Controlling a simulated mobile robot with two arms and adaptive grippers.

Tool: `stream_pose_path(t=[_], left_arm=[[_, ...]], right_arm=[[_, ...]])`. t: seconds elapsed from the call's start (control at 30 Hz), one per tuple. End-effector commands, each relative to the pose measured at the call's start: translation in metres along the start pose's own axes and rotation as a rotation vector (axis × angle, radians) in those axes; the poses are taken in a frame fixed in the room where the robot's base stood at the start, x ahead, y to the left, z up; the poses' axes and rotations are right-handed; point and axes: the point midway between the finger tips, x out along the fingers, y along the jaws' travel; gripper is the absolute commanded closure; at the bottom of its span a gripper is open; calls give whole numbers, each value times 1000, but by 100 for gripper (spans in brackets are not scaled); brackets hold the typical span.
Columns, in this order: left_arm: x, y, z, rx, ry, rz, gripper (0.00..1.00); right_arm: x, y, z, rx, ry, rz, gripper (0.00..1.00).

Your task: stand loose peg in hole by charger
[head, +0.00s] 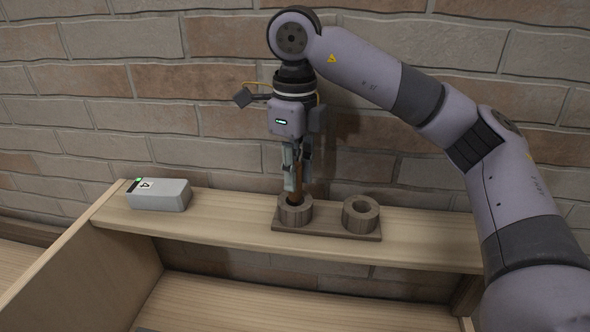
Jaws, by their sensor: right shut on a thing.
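My right gripper (297,176) points straight down over the wooden holder and is shut on a brown peg (298,186). The peg is upright, and its lower end is at the opening of the left ring-shaped hole (295,213) of the holder. How deep it sits cannot be told, as the fingers and the ring's rim hide part of it. The right hole (361,214) of the holder is empty. The charger (160,195), a grey box with a green light and a label "4", lies left of the holder. My left gripper is not in view.
The holder's flat base (327,228) rests on a narrow light wood shelf (225,226). A brick wall (120,110) stands close behind. The shelf is clear between charger and holder and right of the holder. A wooden side panel (85,265) is at the left.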

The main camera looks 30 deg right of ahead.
Motion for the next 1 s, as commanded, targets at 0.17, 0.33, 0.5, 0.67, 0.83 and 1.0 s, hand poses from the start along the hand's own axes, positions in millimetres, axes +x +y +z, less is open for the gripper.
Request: stream_pose_path(t=[0.17,0.33,0.5,0.67,0.83,1.0], left_arm=[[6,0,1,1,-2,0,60],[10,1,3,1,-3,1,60],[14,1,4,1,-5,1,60],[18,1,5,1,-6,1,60],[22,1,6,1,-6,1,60],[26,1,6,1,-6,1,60]], right_arm=[[7,0,0,0,0,0,97],[12,0,0,0,0,0,97],[17,0,0,0,0,0,97],[22,0,0,0,0,0,97],[27,0,0,0,0,1,97],[32,0,0,0,0,1,97]])
